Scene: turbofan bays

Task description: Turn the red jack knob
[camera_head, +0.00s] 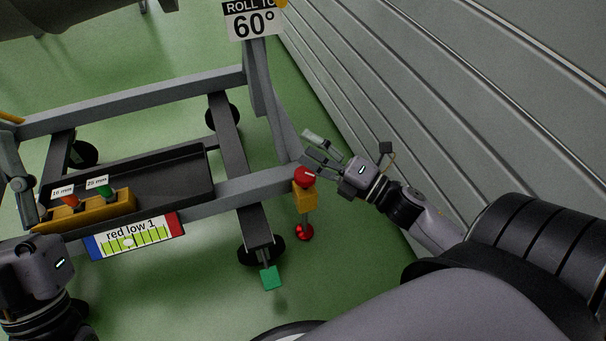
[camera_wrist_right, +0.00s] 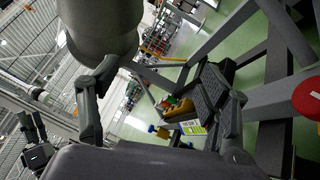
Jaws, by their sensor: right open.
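The red jack knob (camera_head: 305,176) tops a yellow block on the cart frame's near right corner, with a thin stem and a red foot (camera_head: 304,232) below. My right gripper (camera_head: 317,150) is open and empty, just above and right of the knob, apart from it. In the right wrist view its two fingers (camera_wrist_right: 160,112) are spread wide, and a red disc, likely the knob (camera_wrist_right: 308,98), is cut off at the right edge, outside them. My left gripper (camera_head: 18,190) is at the far left edge, partly cut off; its jaw state is unclear.
The grey cart frame (camera_head: 130,102) holds a dark tray and a yellow block (camera_head: 90,212) with orange and green pieces. A label (camera_head: 134,236) reads "red low 1". A green pad (camera_head: 270,277) sticks out below. A grey ribbed wall (camera_head: 400,90) stands close behind my right arm.

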